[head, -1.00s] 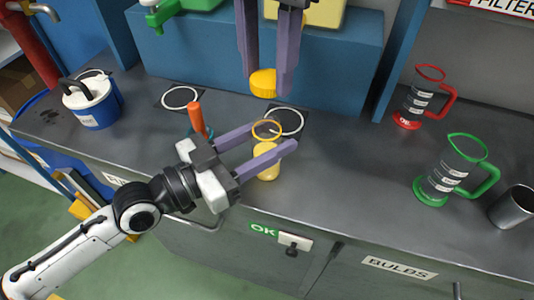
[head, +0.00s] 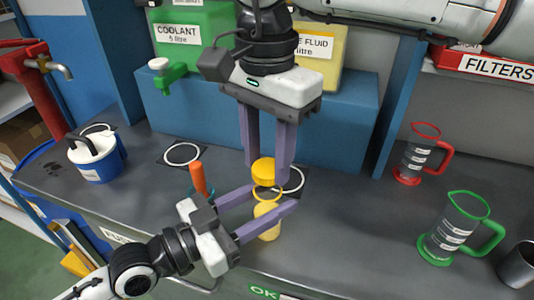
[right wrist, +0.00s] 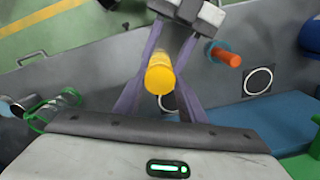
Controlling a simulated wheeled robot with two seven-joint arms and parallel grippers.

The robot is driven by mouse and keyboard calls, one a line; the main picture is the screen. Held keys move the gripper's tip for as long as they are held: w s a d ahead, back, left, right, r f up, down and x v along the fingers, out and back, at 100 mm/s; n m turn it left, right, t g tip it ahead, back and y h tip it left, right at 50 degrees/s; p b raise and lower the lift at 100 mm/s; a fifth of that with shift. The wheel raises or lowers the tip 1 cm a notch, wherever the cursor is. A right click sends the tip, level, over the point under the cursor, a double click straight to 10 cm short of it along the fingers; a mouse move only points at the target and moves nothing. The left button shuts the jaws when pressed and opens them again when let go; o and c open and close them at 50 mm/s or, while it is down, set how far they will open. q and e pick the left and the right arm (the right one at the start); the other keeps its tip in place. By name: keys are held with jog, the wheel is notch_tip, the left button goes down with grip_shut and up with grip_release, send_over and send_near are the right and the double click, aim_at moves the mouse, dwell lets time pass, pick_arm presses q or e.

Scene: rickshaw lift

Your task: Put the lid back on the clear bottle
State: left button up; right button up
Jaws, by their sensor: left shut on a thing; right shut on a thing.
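The clear bottle (head: 267,222) has yellow contents and a yellow-orange rim. It stands near the bench's front edge, between the fingers of my left gripper (head: 273,199), which is shut on it. The yellow lid (head: 263,167) is between the fingers of my right gripper (head: 267,168), which points down and is shut on it. The lid is just above the bottle's mouth and slightly left of it in the head view. I cannot tell whether lid and rim touch.
An orange-handled tool (head: 198,178) stands close left of the bottle. A blue-and-white jug (head: 97,158) is farther left. A red jug (head: 416,155), a green jug (head: 457,232) and a metal cup (head: 519,266) stand right.

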aim_at(267, 169)
jog(key=shift+f, duration=0.9)
jog(key=shift+f, duration=0.6)
